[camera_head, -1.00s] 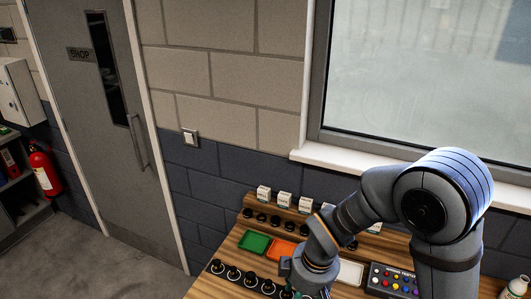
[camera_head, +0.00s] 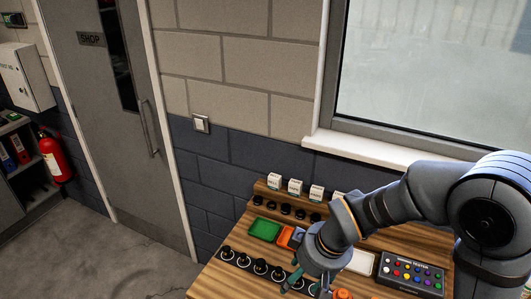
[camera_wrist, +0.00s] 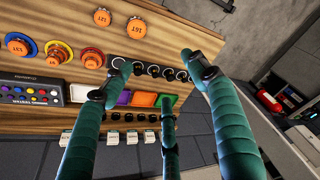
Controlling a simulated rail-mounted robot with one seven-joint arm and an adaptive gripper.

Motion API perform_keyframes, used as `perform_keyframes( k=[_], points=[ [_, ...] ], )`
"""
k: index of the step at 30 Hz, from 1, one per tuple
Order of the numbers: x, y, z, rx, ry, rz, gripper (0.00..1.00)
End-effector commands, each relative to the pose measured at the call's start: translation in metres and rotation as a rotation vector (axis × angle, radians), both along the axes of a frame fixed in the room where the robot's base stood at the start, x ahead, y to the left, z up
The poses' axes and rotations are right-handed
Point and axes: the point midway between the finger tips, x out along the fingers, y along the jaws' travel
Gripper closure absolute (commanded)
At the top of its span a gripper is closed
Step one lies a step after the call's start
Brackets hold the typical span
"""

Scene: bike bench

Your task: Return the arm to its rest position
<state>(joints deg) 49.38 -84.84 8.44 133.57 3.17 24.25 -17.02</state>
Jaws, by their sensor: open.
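My gripper (camera_wrist: 160,78) is open and empty in the wrist view, its teal fingers spread apart above the wooden bench (camera_wrist: 190,35). In the head view my gripper (camera_head: 300,283) is at the lower middle, low over the front part of the bench (camera_head: 215,285), partly cut off by the picture's bottom edge. My arm reaches in from the right, bent, and hides part of the bench. No object is between the fingers.
Green (camera_head: 265,229) and orange (camera_head: 286,237) trays, black round parts (camera_head: 260,266) and small white boxes (camera_head: 295,187) are on the bench. Orange-capped items (camera_wrist: 92,57) show in the wrist view. A window is behind; open floor (camera_head: 90,250) lies left.

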Motion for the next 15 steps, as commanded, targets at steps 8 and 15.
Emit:
perform_keyframes(
  k=[8,15],
  points=[
    [0.001,-0.029,-0.014,0.006,0.039,-0.138,0.41],
    [-0.016,-0.028,-0.03,-0.007,0.057,-0.119,0.41]
  ],
)
